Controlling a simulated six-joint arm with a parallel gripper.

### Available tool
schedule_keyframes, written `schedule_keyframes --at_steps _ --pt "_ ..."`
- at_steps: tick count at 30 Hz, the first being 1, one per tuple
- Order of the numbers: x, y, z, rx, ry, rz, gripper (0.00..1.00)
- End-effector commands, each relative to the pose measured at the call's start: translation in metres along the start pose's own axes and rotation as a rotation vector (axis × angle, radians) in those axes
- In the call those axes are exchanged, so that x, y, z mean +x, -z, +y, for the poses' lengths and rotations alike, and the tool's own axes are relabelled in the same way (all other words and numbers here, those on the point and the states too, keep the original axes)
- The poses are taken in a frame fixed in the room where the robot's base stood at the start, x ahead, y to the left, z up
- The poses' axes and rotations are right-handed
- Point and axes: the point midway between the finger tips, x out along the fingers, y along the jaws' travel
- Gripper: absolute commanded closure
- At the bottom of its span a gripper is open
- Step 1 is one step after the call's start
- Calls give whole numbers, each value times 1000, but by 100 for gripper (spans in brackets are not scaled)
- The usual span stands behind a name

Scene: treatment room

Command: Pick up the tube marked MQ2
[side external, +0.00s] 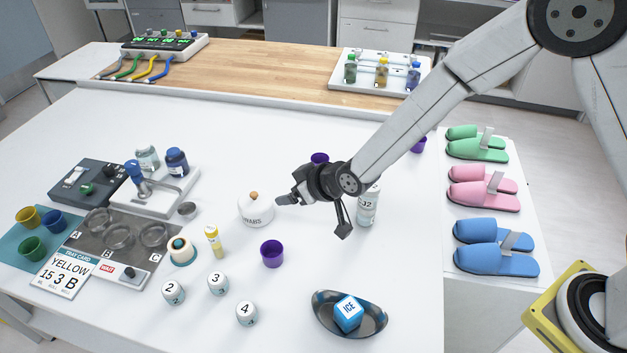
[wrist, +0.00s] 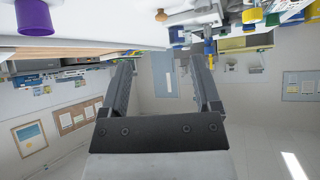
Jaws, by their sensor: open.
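My gripper (side external: 312,216) is open and empty, above the middle of the white table; its fingers also show in the wrist view (wrist: 163,85), with nothing between them. A clear cylinder (side external: 367,208) stands just right of my gripper, partly hidden by it; the visible part of its mark looks like "J2" or "Q2", and I cannot read the rest. A small yellow-capped tube (side external: 213,241) stands upright to the left of my gripper; its label is too small to read.
A white SWABS jar (side external: 256,210) stands close left of my gripper. A purple cup (side external: 272,254) is in front; another (wrist: 35,18) shows in the wrist view. Numbered white jars (side external: 217,283) and a metal dish (side external: 372,325) with an ICE block stand nearer. Slippers (side external: 495,247) lie right.

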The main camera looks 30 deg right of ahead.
Motion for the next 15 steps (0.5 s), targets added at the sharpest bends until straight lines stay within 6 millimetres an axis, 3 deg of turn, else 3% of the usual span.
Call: schedule_keyframes --at_steps 3,9,15 --pt "28 2 -37 -36 38 80 19" --pt "60 2 -93 -78 94 216 19" --pt "74 -2 -126 -98 126 301 19"
